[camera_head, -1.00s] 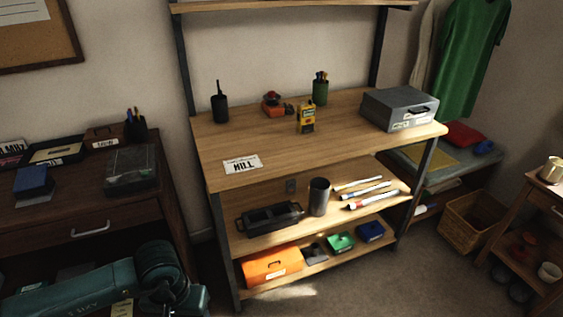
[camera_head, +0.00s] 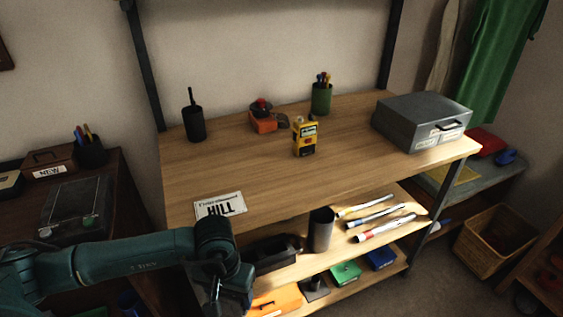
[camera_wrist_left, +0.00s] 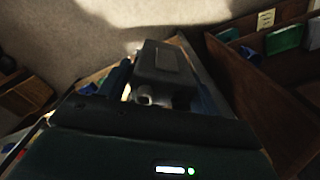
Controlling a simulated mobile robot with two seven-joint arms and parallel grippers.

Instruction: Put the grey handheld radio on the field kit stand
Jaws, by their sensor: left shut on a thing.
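My left gripper (camera_head: 234,292) is low at the bench's front left, beside the lower shelves; its fingertips are hard to make out in the head view. In the left wrist view my left gripper (camera_wrist_left: 163,92) is shut on a dark grey boxy thing with a flat panel, which looks like the grey handheld radio (camera_wrist_left: 165,62). The head view does not show the radio clearly. I cannot tell for sure which thing is the field kit stand; a small orange-red stand-like thing (camera_head: 264,123) is at the back of the bench top. My right gripper is out of view.
The wooden bench top (camera_head: 240,165) has free room in its middle. On it are a black cup (camera_head: 194,124), a yellow device (camera_head: 304,138), a green pen cup (camera_head: 321,98), a grey case (camera_head: 420,120) and a HILL card (camera_head: 220,206). Shelves below hold brushes and boxes.

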